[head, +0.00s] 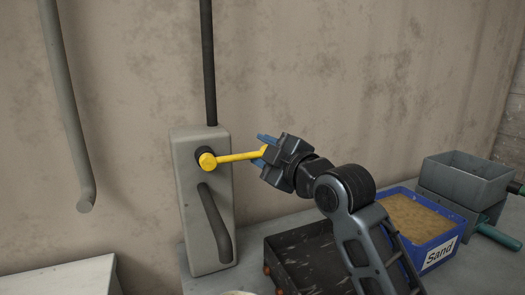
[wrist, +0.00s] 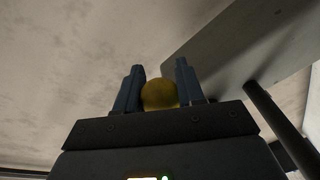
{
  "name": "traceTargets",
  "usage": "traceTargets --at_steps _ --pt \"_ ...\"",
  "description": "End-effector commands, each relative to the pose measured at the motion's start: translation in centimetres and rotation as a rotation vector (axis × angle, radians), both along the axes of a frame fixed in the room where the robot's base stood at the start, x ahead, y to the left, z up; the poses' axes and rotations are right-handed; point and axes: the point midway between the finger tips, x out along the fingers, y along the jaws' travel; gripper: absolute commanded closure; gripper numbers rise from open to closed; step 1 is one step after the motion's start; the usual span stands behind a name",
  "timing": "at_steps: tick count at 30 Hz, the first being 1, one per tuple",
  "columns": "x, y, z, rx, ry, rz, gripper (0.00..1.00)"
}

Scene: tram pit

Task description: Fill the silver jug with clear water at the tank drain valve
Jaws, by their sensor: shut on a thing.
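The drain valve is a grey upright box (head: 187,220) against the wall, with a dark curved spout (head: 215,222) on its front. A yellow lever (head: 235,157) reaches right from its hub, close to level. My gripper (head: 263,151) is shut on the lever's free end. In the wrist view the lever's rounded yellow end (wrist: 159,95) sits between the two blue fingers of my gripper (wrist: 160,70). No water shows at the spout. The silver jug cannot be made out; only a pale rim (head: 238,292) shows at the bottom edge, too cut off to identify.
A dark tray (head: 300,245) lies below my arm. A blue bin of sand (head: 437,255) and a grey metal box (head: 465,178) stand to the right. A grey pipe (head: 68,110) hangs on the left wall above a pale surface (head: 60,280). A black pipe (head: 208,60) rises from the valve box.

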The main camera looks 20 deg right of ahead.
Motion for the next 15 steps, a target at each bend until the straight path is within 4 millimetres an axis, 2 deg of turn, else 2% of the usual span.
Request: traceTargets --at_steps 8,15 --pt "0.0 0.0 0.0 -0.003 0.000 0.001 1.00" --pt "0.0 0.2 1.8 -0.155 -0.003 0.002 1.00"
